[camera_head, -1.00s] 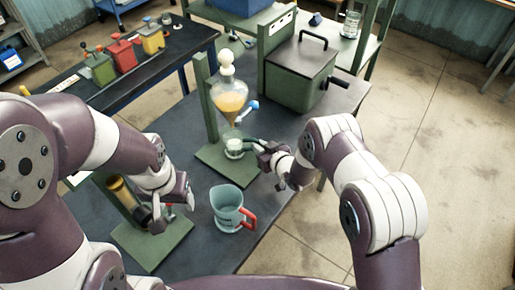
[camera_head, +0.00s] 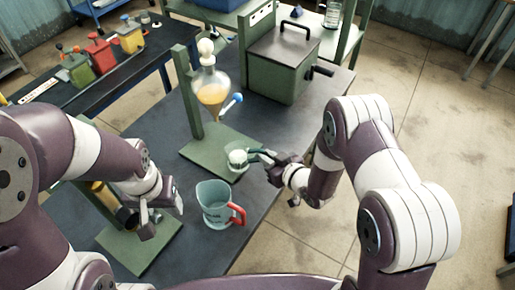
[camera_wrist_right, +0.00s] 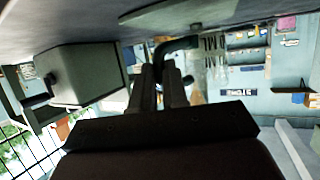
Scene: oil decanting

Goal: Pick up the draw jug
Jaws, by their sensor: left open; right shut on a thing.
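The draw jug seems to be the small clear jug (camera_head: 237,158) with the dark green handle. It is over the near right part of the green funnel stand's base (camera_head: 196,148); I cannot tell whether it is clear of the base. My right gripper (camera_head: 268,160) is shut on its handle from the right. In the right wrist view the dark handle (camera_wrist_right: 177,44) shows between the fingers. My left gripper (camera_head: 170,207) is open and empty, left of a grey-green jug with a red handle (camera_head: 214,208), which stands upright on the table.
A glass funnel (camera_head: 211,90) with amber liquid hangs on the stand, above and behind the draw jug. A green lidded box (camera_head: 283,68) stands behind right. Another green stand (camera_head: 140,240) is under my left arm. The dark table (camera_head: 262,125) is clear between box and stand.

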